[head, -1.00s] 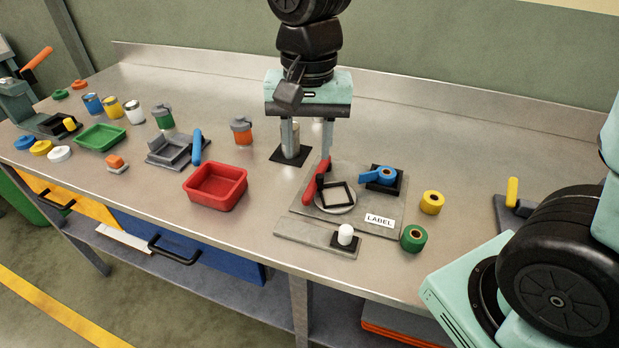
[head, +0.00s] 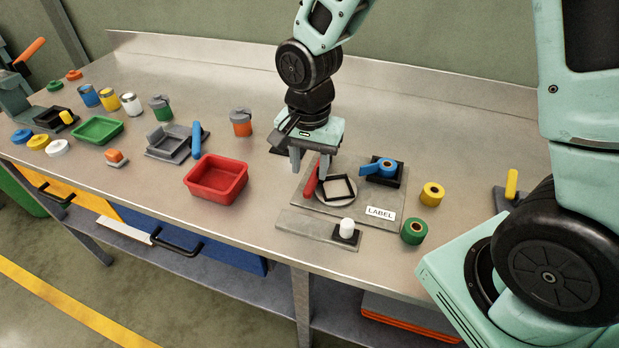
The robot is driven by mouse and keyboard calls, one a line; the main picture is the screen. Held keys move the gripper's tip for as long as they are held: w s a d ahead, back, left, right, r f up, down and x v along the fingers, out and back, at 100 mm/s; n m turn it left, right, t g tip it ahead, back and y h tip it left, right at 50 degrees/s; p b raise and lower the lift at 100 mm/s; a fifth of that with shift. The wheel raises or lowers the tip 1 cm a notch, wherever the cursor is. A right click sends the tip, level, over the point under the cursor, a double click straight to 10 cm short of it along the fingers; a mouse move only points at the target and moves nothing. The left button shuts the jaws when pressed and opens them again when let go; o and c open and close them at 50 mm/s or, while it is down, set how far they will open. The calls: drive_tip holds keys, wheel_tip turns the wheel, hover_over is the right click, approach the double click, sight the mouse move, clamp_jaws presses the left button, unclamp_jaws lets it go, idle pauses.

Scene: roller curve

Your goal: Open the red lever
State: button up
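The red lever (head: 311,184) stands at the left side of a round grey disc with a black square frame (head: 338,188), on a grey plate (head: 372,200). Its upper part is partly hidden by my gripper. My gripper (head: 309,172) points down with its two fingers apart. In the picture the lever's upper end lies between or just behind the fingertips; I cannot tell whether they touch it.
A blue-handled piece (head: 377,167) stands on the plate's right. A white knob (head: 347,227) sits in front, yellow (head: 432,194) and green (head: 414,231) rolls to the right. A red tray (head: 216,181) lies left, with bare table between it and the plate.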

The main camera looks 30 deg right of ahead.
sight(309, 185)
drive_tip(key=shift+f, duration=2.25)
clamp_jaws()
